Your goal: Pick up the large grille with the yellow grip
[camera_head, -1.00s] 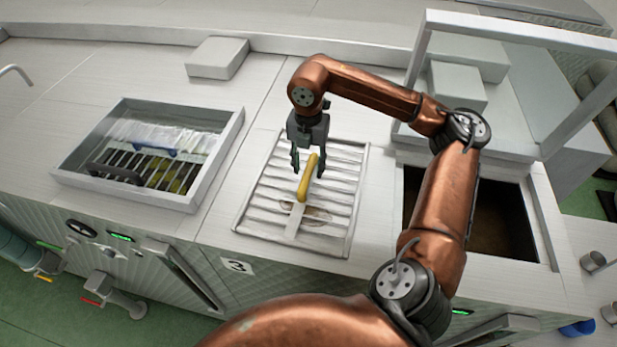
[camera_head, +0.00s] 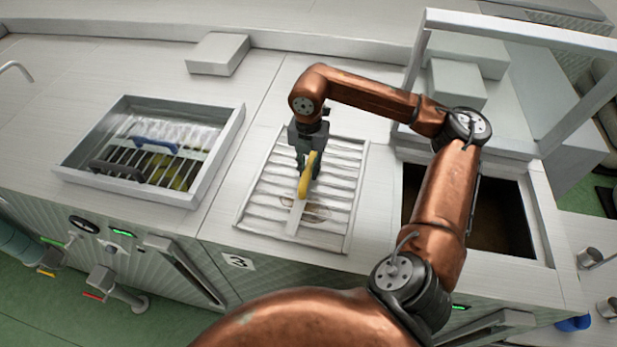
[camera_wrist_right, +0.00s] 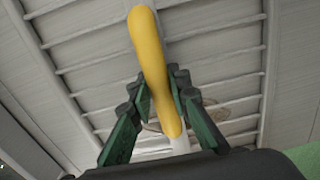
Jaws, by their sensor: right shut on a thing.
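The large grille (camera_head: 335,209) lies flat on the counter in the middle of the head view, a pale slatted frame. Its yellow grip (camera_head: 306,183) stands up along a central bar and also shows in the right wrist view (camera_wrist_right: 149,50). My right gripper (camera_head: 308,172) is above the grille, pointing down, with its fingers shut on the yellow grip. In the right wrist view the green fingers (camera_wrist_right: 165,115) close in on both sides of the grip. A brownish stain or opening under the slats is partly hidden. My left gripper is not in view.
To the right is a dark open pit (camera_head: 500,215) beneath a grey frame (camera_head: 415,75). A grey block (camera_head: 217,54) stands at the back.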

